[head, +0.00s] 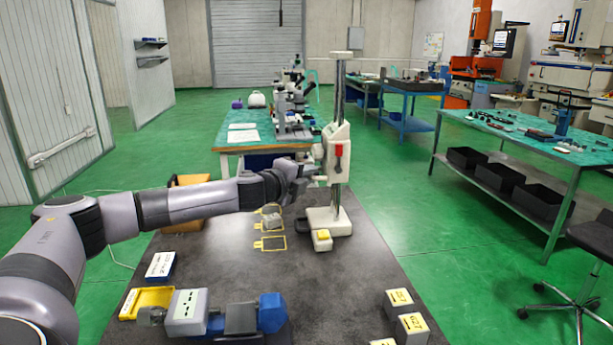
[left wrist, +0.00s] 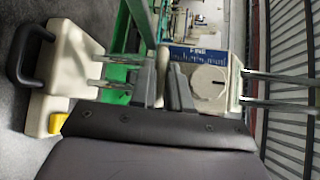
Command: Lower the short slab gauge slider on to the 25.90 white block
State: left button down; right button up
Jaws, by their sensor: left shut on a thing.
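The gauge stands on the mat. Its cream slider (head: 338,152), with a red part on its front, is partway up a metal column over a cream base (head: 335,221). My left gripper (head: 309,168) reaches its left side. In the left wrist view, the fingers (left wrist: 163,78) close around a pale part beside the slider's round dial (left wrist: 208,84); the exact grip is partly hidden. The base (left wrist: 62,75) is at the left there. A yellow-topped piece (head: 322,236) is at the base's front. I cannot read a 25.90 label on any block. My right gripper is not in view.
Labelled grey blocks (head: 412,327) are at the front right. A vise-like blue and grey device (head: 225,316) and yellow tray (head: 146,302) are at the front left. The mat's middle is clear.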

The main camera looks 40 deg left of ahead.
pick_arm(q)
notch_tip(320, 180, down, 7)
jog(key=b, duration=0.4)
jog(key=shift+f, duration=0.1)
jog(key=c, duration=1.2)
grip_release()
jog(key=shift+o, duration=0.2)
jog(key=shift+s, duration=0.15)
jog(key=b+v, duration=0.2)
jog(key=v, duration=0.5)
